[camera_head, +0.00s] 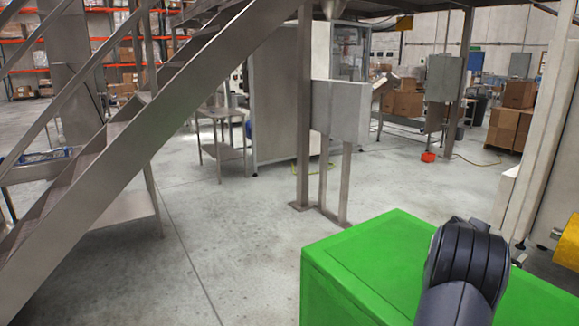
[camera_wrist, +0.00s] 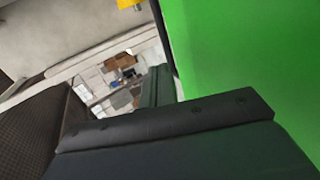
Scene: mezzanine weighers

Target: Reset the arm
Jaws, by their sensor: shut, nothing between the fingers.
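My arm shows in the head view as a dark, rounded, ribbed link (camera_head: 467,262) at the lower right, in front of a bright green box (camera_head: 385,255). My gripper is not distinguishable in the head view. In the wrist view my gripper (camera_wrist: 158,88) shows as dark parts across the bottom and middle. It is shut and holds nothing. The green box's flat face (camera_wrist: 245,60) fills the right side of the wrist view, close beside the gripper. I cannot tell whether they touch.
A metal staircase (camera_head: 135,130) slants across the left. A grey cabinet on posts (camera_head: 340,110) stands behind the green box. A pale upright column (camera_head: 530,150) and a yellow part (camera_head: 567,240) are at the right edge. The concrete floor (camera_head: 230,240) is clear in the middle.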

